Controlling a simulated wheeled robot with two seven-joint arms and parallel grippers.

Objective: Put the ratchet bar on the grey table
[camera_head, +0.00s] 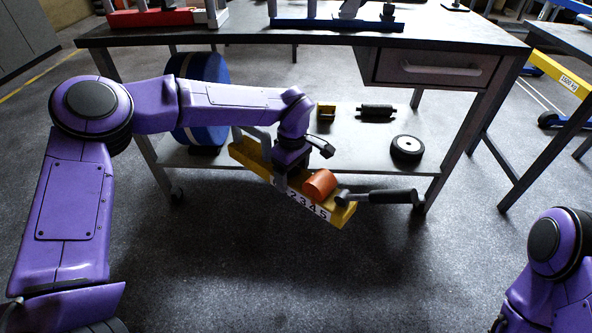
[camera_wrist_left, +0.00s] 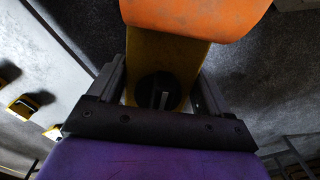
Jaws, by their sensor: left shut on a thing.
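The ratchet bar (camera_head: 333,213) is a yellow beam with a number label, an orange cylinder and a dark-gripped handle at its right end. It is held aslant in front of the grey table's lower shelf. My left gripper (camera_head: 284,180) is shut on its yellow beam. In the left wrist view the beam (camera_wrist_left: 165,60) sits between the two fingers of the gripper (camera_wrist_left: 162,85), with orange beyond. The grey table (camera_head: 300,39) stands ahead, its top well above the bar. My right arm shows at the lower right; its gripper is out of view.
The front strip is bare. A drawer (camera_head: 440,70) hangs below the top. A blue wheel (camera_head: 205,95), a black wheel (camera_head: 406,147) and small parts are on the lower shelf.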

